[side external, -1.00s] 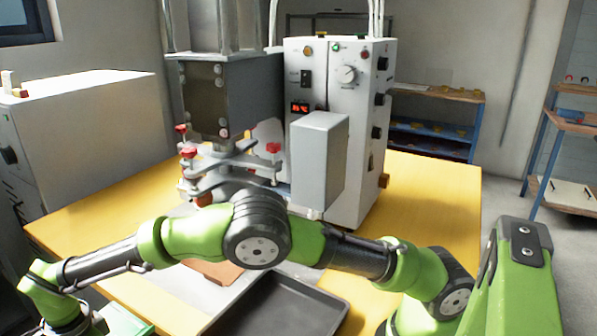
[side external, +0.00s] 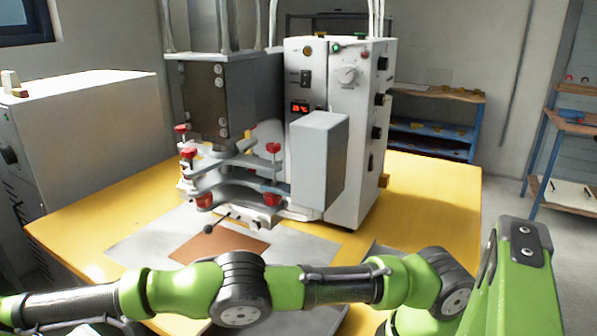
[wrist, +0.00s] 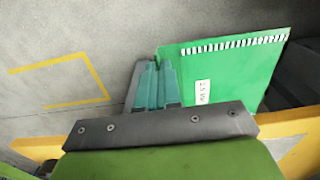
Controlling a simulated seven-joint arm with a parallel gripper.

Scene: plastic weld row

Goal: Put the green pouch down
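The green pouch (wrist: 230,75) shows in the wrist view as a flat green sheet with a white striped band along its top edge and a small white label. My gripper (wrist: 155,82) is at the pouch's left edge. Its teal fingers are close together and appear shut on that edge. The pouch and fingers are beside the yellow table edge, with grey floor beyond. Part of the pouch's lower edge is hidden by the gripper body. In the side view neither the gripper nor the pouch shows; the arm runs out at lower left.
The yellow table (side external: 430,205) carries a welding machine (side external: 345,75) with red knobs. In front lies a brown pad (side external: 220,243) on a grey plate (side external: 150,240). A white cabinet (side external: 90,130) stands at left. The floor has a yellow marking (wrist: 85,60).

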